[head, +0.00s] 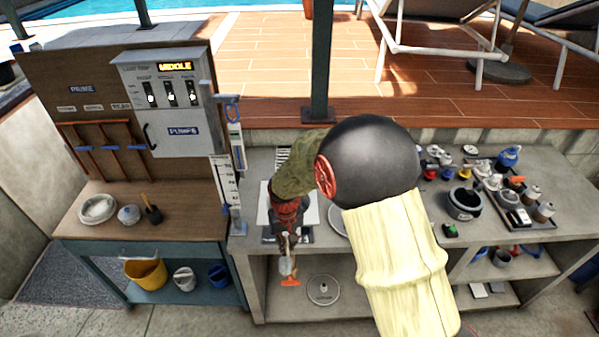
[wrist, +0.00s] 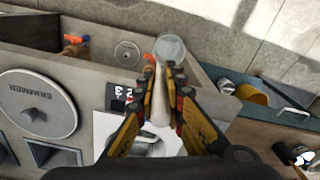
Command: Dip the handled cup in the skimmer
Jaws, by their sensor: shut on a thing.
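My gripper (wrist: 162,88) is shut on the pale handle of the handled cup (wrist: 171,48). The cup's round, greyish end extends beyond the fingertips in the wrist view. In the head view my gripper (head: 287,240) hangs at the counter's front edge, with the cup (head: 287,266) below it. A round grey lid (wrist: 38,103) marked SKIMMER lies on the counter. A white square plate (wrist: 112,128) lies beside it, partly hidden by my gripper; the head view also shows this plate (head: 265,212). I cannot tell whether the skimmer's opening is under my gripper.
Orange-handled valves (wrist: 75,46) and a round disc (head: 323,289) are below the counter. A wooden bench (head: 165,222) stands left, with a yellow bucket (head: 146,273) beneath. A black pot (head: 464,203) and several small items crowd the counter's right.

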